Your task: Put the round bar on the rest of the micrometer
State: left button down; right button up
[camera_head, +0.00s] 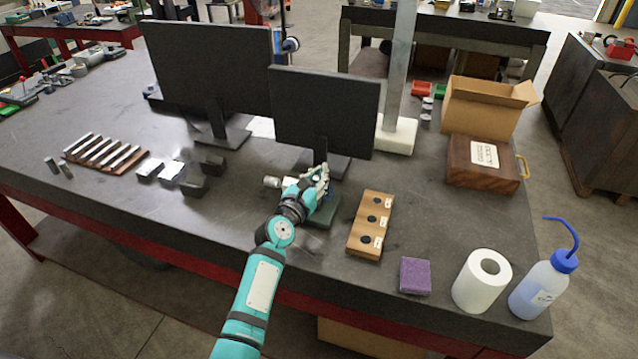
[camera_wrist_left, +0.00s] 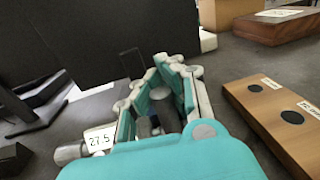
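The micrometer stands on the table under my left gripper; its grey thimble (camera_head: 271,182) sticks out to the left, and its dark green base (camera_head: 325,212) shows to the right. In the left wrist view its white readout (camera_wrist_left: 100,140) shows 27.5. My left gripper (camera_head: 318,178) is over the micrometer, in front of the smaller monitor. In the left wrist view its teal fingers (camera_wrist_left: 165,88) stand a little apart, with a small grey round shape between them. I cannot tell whether that is a held round bar. The fingers and hand hide most of the micrometer's rest. My right gripper is not in view.
A wooden block (camera_head: 371,224) with black round recesses and labels lies just right of the micrometer. Two monitors (camera_head: 325,112) stand behind. A rack of bars (camera_head: 105,152) and dark blocks (camera_head: 195,185) lie left. A purple sponge (camera_head: 415,275), paper roll and bottle stand front right.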

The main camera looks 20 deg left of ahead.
pick_arm(q)
jog(key=shift+w+f, duration=0.1)
jog(key=shift+f, duration=0.25)
jog(key=c, duration=1.5)
grip_release()
jog(key=shift+r, duration=0.1)
jog(key=shift+r, duration=0.25)
jog(key=shift+s+a+f, duration=0.1)
jog(key=shift+s, duration=0.3)
jog(key=s, duration=0.3)
jog(key=s+a, duration=0.1)
jog(key=s, duration=0.7)
jog(key=shift+s+a+b, duration=0.15)
jog(key=shift+a+b, duration=0.1)
jog(key=shift+b, duration=0.15)
